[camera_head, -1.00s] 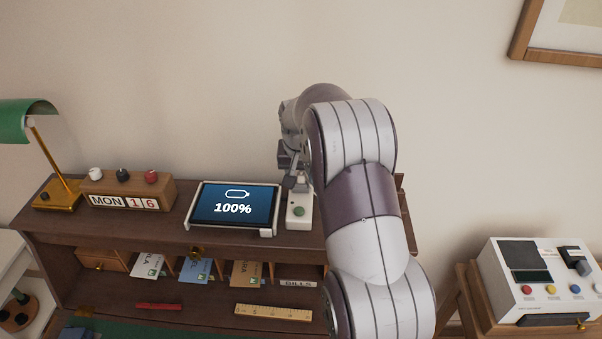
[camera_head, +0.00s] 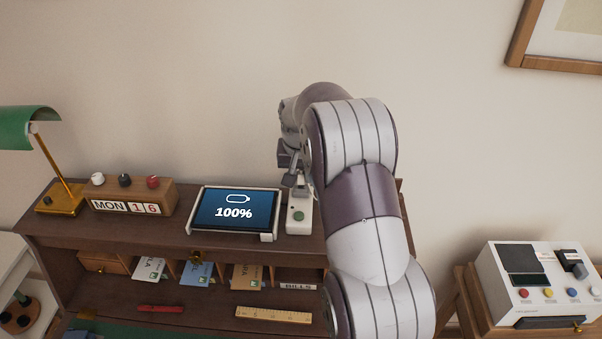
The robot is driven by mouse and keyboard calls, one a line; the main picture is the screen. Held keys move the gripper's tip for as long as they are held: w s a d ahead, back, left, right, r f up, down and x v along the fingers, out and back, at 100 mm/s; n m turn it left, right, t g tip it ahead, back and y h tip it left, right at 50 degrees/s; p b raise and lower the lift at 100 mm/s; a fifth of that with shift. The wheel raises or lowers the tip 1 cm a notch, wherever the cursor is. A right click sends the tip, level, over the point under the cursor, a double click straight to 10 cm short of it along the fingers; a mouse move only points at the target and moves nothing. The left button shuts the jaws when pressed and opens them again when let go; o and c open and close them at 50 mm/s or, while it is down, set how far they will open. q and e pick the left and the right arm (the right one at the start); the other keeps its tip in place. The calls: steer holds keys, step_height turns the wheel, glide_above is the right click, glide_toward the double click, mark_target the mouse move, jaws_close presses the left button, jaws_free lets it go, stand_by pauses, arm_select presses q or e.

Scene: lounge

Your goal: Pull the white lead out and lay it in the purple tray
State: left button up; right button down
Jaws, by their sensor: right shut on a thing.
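My right gripper (camera_head: 294,188) is just above the back end of a white block with a green button (camera_head: 299,216), on the desk's top shelf beside the tablet. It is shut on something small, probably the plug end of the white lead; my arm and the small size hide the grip. I cannot make out the lead's cable. The tablet (camera_head: 236,209) sits in a white holder, showing a battery sign and 100%. No purple tray is in view. My left gripper is not in view.
A calendar block (camera_head: 128,196) with three knobs and a green lamp (camera_head: 26,128) stand left on the shelf. Below are letters, a red pen (camera_head: 160,308) and a ruler (camera_head: 273,314). A white machine (camera_head: 538,282) stands at right. My right arm hides the shelf's right end.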

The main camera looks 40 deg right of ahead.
steer(key=shift+r, duration=0.35)
steer(key=shift+r+p, duration=1.85)
steer(key=shift+r, duration=0.2)
steer(key=shift+f, duration=0.1)
